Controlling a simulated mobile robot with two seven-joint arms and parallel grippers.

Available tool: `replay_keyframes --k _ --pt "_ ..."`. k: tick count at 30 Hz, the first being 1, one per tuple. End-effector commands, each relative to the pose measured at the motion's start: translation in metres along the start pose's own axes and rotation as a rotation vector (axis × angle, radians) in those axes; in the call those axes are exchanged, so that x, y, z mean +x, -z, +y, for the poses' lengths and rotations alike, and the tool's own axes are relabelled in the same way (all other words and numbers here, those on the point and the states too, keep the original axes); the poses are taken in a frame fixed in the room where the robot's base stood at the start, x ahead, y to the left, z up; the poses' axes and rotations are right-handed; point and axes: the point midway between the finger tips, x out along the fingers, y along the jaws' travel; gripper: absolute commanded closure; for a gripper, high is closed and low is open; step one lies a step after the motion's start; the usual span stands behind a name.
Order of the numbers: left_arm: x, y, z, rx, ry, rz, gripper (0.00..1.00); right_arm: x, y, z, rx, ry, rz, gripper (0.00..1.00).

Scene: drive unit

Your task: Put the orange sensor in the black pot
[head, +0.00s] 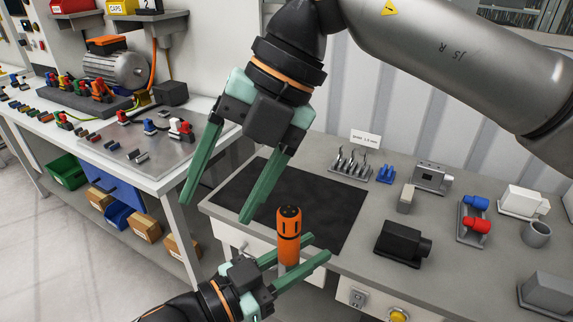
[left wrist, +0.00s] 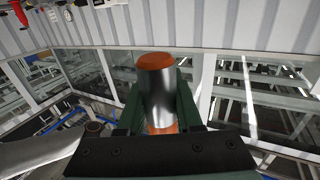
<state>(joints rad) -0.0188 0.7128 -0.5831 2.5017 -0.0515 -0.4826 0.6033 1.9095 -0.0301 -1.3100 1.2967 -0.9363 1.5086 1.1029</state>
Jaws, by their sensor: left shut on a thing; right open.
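The orange sensor (head: 289,224) is a cylinder with a black top and a silvery lower part, about upright in the head view. My left gripper (head: 319,248) is shut on it, low in the picture at the bench's front edge. The left wrist view shows the sensor's silver body (left wrist: 158,95) between the green fingers. My right gripper (head: 218,205) hangs over the bench's left end, fingers apart and empty. A small dark grey open cup (head: 537,234) at the bench's right is the only pot-like thing I make out. It looks upright and is apart from both grippers.
A black mat (head: 325,205) lies on the grey bench, largely clear. Right of it stand a black box-shaped device (head: 402,243), a holder with blue and red parts (head: 476,224), a white device (head: 523,203) and a grey block (head: 548,290). Another workbench (head: 90,130) stands left.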

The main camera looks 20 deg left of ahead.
Motion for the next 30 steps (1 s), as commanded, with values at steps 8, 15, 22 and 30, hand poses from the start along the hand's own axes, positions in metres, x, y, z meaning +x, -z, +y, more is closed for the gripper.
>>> replay_keyframes --k 8,15,22,30 --pt "0.000 0.001 0.000 0.000 0.000 0.002 1.00 -0.036 -0.004 -0.040 0.177 0.395 -0.156 0.30" --pt "0.000 0.001 0.000 0.000 0.000 0.002 1.00 -0.044 -0.007 -0.053 0.244 0.487 -0.203 0.30" --pt "0.000 0.001 0.000 0.000 0.000 0.002 1.00 -0.014 -0.010 -0.070 0.242 0.487 -0.198 0.30" --pt "0.000 0.001 0.000 0.000 0.000 0.002 1.00 0.030 -0.017 -0.094 0.241 0.485 -0.197 0.30"
